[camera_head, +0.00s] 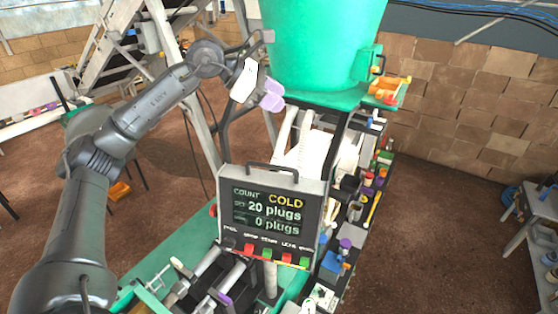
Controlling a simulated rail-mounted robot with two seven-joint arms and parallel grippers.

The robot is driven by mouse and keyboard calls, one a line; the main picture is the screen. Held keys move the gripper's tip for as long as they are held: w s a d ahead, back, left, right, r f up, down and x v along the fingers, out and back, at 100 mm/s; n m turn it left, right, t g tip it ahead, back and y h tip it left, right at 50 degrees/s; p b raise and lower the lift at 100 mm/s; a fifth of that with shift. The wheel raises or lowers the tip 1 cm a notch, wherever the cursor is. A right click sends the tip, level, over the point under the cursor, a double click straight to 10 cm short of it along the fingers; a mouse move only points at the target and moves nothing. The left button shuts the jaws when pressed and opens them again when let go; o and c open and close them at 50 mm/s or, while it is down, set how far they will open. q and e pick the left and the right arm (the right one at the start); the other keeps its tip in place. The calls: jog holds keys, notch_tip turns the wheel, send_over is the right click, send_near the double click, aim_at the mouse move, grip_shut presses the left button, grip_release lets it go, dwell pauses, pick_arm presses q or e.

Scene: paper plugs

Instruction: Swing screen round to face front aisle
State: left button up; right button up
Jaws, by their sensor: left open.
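The screen (268,213) is a dark display in a grey case, standing on a post above the green machine bed. Its face is turned toward my head camera and reads COUNT, COLD, 20 plugs and 0 plugs. A dark handle (272,167) arches over its top edge, and several coloured buttons line its lower edge. My left arm reaches in from the left. My left gripper (270,96), with pale purple tips, is open above and behind the screen, near the green hopper, and clear of the handle. My right gripper does not show.
The large green hopper (320,40) stands behind the screen. A crowded bench with small coloured parts (368,190) runs along the right of the machine. A grey shelf (540,210) stands at the far right. Brown floor (430,240) is open between them.

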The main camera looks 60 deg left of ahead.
pick_arm(q)
jog(key=s+a+f+m+g+y, duration=0.2)
jog(key=s+f+g, duration=0.3)
send_near(274, 166)
jog(key=shift+g, duration=0.4)
jog(key=x, duration=0.8)
jog(key=shift+w+d+f, duration=0.1)
jog(key=shift+w, duration=0.35)
jog(key=shift+c, duration=0.4)
grip_shut()
